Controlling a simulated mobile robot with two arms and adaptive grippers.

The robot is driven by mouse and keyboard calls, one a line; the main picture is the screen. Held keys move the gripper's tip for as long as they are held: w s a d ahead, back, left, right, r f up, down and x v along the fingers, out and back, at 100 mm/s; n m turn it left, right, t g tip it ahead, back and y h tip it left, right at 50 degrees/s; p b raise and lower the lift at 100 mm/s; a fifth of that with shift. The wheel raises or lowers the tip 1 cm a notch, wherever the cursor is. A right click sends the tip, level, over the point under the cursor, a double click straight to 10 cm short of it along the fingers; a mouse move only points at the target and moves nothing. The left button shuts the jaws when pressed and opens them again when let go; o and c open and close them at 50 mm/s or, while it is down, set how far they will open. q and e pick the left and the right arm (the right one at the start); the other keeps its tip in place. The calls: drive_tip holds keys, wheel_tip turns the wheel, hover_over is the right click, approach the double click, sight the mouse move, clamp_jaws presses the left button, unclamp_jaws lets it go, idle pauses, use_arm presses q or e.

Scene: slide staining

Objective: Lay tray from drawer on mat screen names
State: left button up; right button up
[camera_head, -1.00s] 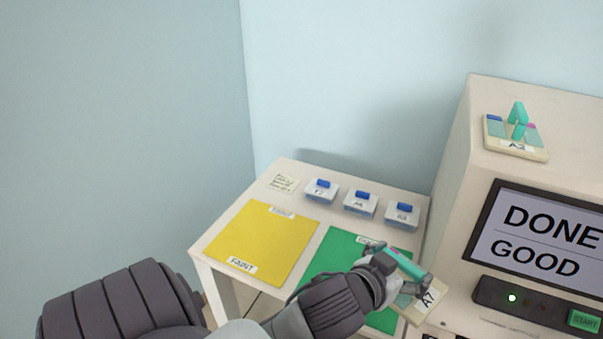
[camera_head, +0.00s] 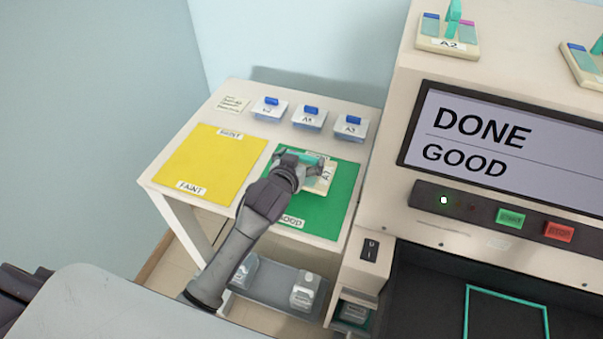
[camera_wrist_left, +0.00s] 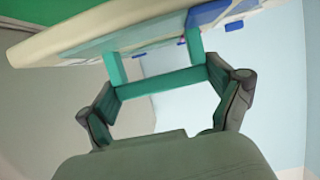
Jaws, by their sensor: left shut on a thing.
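The screen (camera_head: 510,140) reads DONE and GOOD. The green mat (camera_head: 338,222) lies on the side table and has a label that appears to read GOOD. The cream slide tray (camera_head: 322,184), labelled A7 earlier, is over the green mat's upper part. My left gripper (camera_head: 300,161) is shut on its teal handle. The left wrist view shows the handle (camera_wrist_left: 165,82) between the fingers (camera_wrist_left: 168,108), with the tray (camera_wrist_left: 60,42) beyond. I cannot tell if the tray touches the mat. My right gripper is not in view.
A yellow mat (camera_head: 210,160) labelled FAINT lies to the left. Several blue-topped boxes (camera_head: 309,118) line the table's back. The A2 tray (camera_head: 448,45) and another tray (camera_head: 582,66) stand on the machine. A dark bay (camera_head: 420,285) opens below its buttons.

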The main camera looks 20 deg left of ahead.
use_arm(q)
drive_tip(key=shift+f, duration=2.65)
drive_tip(key=shift+d, duration=0.1)
drive_tip(key=shift+f, duration=0.2)
drive_tip(key=o, duration=1)
drive_tip(key=shift+r, duration=0.15)
drive_tip(key=shift+s+r, duration=0.1)
drive_tip(key=shift+s, duration=0.05)
drive_tip(key=v, duration=1.1)
drive_tip(key=shift+s+r, duration=0.2)
drive_tip(key=shift+s, duration=0.1)
